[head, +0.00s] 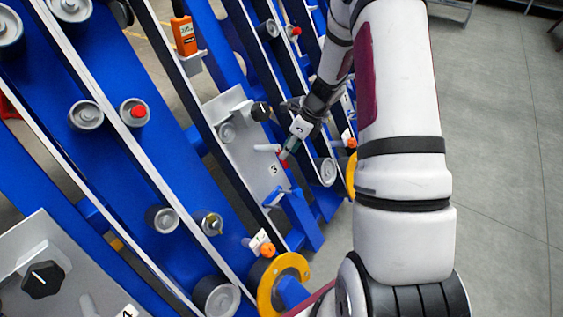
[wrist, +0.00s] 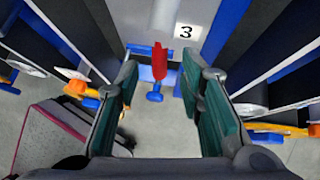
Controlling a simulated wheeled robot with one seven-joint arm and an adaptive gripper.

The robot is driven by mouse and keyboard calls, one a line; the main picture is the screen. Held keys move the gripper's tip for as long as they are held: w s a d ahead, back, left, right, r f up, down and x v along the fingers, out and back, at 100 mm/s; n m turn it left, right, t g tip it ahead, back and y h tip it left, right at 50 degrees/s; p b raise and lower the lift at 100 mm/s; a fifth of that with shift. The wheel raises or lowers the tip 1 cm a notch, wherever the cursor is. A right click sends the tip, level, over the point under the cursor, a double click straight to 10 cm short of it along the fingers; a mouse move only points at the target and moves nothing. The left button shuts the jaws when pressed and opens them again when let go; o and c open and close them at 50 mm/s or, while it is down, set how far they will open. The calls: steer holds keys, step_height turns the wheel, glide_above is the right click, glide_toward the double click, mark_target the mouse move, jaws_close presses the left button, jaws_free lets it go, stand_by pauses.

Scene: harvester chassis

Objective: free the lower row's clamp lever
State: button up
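A red clamp lever (wrist: 160,62) shows in the wrist view just below a plate marked 3 (wrist: 187,32). It stands at a blue bar (wrist: 138,50), and a blue peg end (wrist: 155,97) shows below it. My gripper (wrist: 168,82) is open; its green-padded fingers stand on either side of the lever, with visible gaps to both. In the head view my gripper (head: 290,149) reaches down beside the grey panel marked 3 (head: 254,165). A bit of red (head: 284,162) shows at its fingertips, and the rest of the lever is hidden.
Blue sloping beams carry grey rollers (head: 163,219). A black knob (head: 260,111) sits on the panel near my wrist. An orange meter (head: 184,36) stands on a ledge. An orange knob (head: 268,250) and a yellow ring (head: 268,287) are lower down. Open floor (head: 500,170) lies right.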

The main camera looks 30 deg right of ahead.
steer(key=shift+b+x, duration=0.75)
steer(key=shift+x, duration=2)
steer(key=shift+c, duration=0.6)
jaws_close()
